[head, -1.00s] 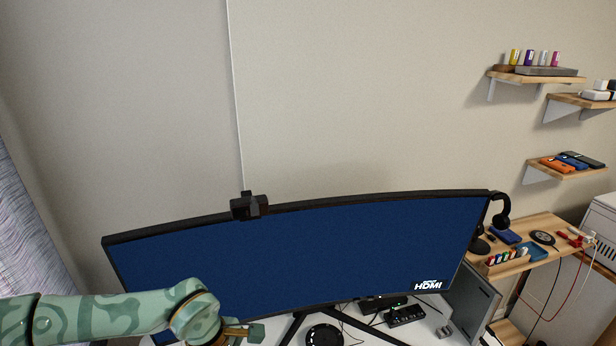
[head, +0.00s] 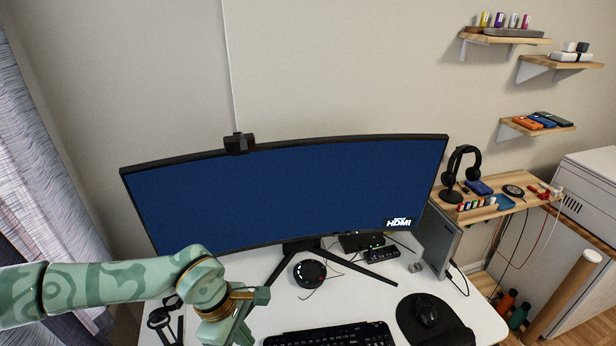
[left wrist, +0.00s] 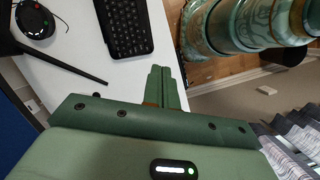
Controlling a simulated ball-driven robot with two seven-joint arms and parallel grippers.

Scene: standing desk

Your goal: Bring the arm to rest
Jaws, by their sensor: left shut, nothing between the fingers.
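My left arm, green with a camouflage-like pattern, comes in from the left in the head view. Its gripper (head: 243,318) is over the front left part of the desk, in front of the monitor. In the left wrist view the two fingers (left wrist: 165,84) lie together, shut and empty, with the desk edge beside them. My right arm and gripper are not in view.
A wide monitor (head: 290,195) stands on the white desk (head: 345,300). A keyboard (head: 330,335), a mouse (head: 426,312) and a round black device (head: 309,273) lie on it. A headphone stand (head: 452,180) is at right. Curtains (head: 45,170) hang at left.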

